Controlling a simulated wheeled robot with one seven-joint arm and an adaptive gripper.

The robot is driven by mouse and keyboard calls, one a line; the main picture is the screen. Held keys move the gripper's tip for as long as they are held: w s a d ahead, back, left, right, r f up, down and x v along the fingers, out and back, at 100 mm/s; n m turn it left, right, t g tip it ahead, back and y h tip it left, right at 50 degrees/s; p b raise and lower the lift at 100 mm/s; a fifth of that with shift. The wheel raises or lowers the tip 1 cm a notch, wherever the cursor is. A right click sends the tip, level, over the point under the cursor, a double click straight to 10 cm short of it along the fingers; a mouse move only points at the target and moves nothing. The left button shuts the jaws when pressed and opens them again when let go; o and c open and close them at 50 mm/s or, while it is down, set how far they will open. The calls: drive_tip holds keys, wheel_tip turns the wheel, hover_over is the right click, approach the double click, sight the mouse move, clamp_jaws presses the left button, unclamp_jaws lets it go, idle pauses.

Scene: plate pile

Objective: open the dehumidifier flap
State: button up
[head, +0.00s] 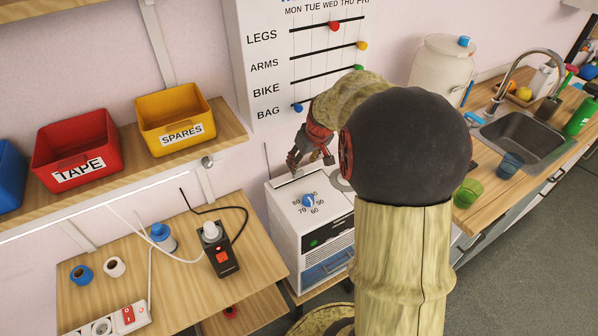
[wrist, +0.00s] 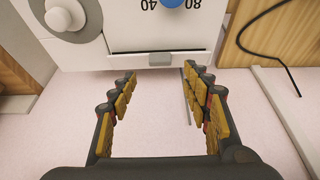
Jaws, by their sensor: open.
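The dehumidifier (head: 325,240) is a white box with a blue dial (head: 309,201) and numbers on its top. In the wrist view its top shows upside down, with the blue dial at the upper edge. A pale flap panel (wrist: 160,34) lies along the top's rear edge and looks flush. A small grey tab (wrist: 159,59) sticks out at the panel's edge. My gripper (head: 310,164) is above the rear of the dehumidifier. In the wrist view my gripper (wrist: 160,108) is open and empty, its fingers spread to either side of the tab and apart from it.
A round pale knob (wrist: 65,15) sits beside the flap. A wooden table (head: 180,262) with a black cabled device (head: 220,255) is to the left. The shelf above holds a red bin (head: 77,148) and a yellow bin (head: 175,117). A sink counter (head: 480,195) is at right.

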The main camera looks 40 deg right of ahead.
sight(298, 172)
drive_tip(key=b+x, duration=0.1)
drive_tip(key=x, duration=0.6)
drive_tip(key=shift+b, duration=0.4)
drive_tip(key=shift+c, duration=0.9)
drive_tip(key=c, duration=0.9)
drive_tip(key=p, duration=0.3)
drive_tip(key=shift+w+r+g, duration=0.2)
drive_tip(key=shift+r+g, duration=0.1)
drive_tip(key=shift+r, duration=0.1)
drive_tip(key=shift+c, duration=0.2)
drive_tip(key=shift+w+g+p, duration=0.15)
drive_tip(key=shift+g+p, duration=0.15)
drive_tip(key=shift+p, duration=0.7)
drive_tip(key=shift+y, duration=0.3)
drive_tip(key=shift+p, duration=0.3)
drive_tip(key=shift+f, duration=0.1)
